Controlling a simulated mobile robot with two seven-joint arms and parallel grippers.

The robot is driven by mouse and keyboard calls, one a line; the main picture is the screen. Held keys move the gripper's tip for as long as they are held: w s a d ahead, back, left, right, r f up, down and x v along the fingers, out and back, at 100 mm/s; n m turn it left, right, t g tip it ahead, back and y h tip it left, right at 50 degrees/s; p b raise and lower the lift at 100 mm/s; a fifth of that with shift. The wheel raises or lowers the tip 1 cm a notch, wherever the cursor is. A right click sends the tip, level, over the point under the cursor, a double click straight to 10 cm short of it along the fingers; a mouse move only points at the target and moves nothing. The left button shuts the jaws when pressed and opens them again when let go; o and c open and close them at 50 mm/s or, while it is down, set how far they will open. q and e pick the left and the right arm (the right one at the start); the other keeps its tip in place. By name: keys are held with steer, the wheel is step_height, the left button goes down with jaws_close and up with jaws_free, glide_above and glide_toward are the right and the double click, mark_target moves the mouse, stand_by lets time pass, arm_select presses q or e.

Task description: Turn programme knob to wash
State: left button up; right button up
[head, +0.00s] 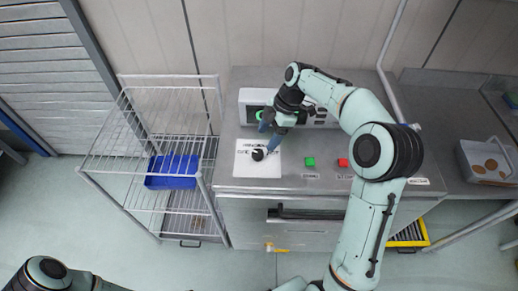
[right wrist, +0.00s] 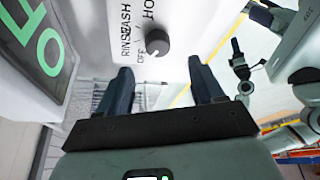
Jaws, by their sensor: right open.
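The programme knob (head: 258,154) is round and black, on a white panel (head: 262,171) at the left of the steel counter. In the right wrist view the knob (right wrist: 157,42) is ringed by printed words; RINSE, WASH and OFF can be read. A pale mark on its rim appears to face OFF. My right gripper (head: 268,136) is open and empty, close to the knob. In the right wrist view the knob lies beyond its fingertips (right wrist: 163,72), roughly between them, with no contact visible. My left arm enters at the lower left; its gripper cannot be made out clearly.
A display unit (head: 247,97) with green lit characters stands behind the panel. A green button (head: 310,162) and a red button (head: 343,163) are to the right. A wire rack (head: 100,155) with a blue bin (head: 172,181) stands left. A grey tray (head: 470,153) is far right.

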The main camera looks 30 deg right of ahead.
mark_target(258, 153)
steer(key=x, duration=0.7)
steer(key=shift+w+a+f, duration=0.15)
steer(key=shift+w, duration=0.05)
steer(key=c, duration=1)
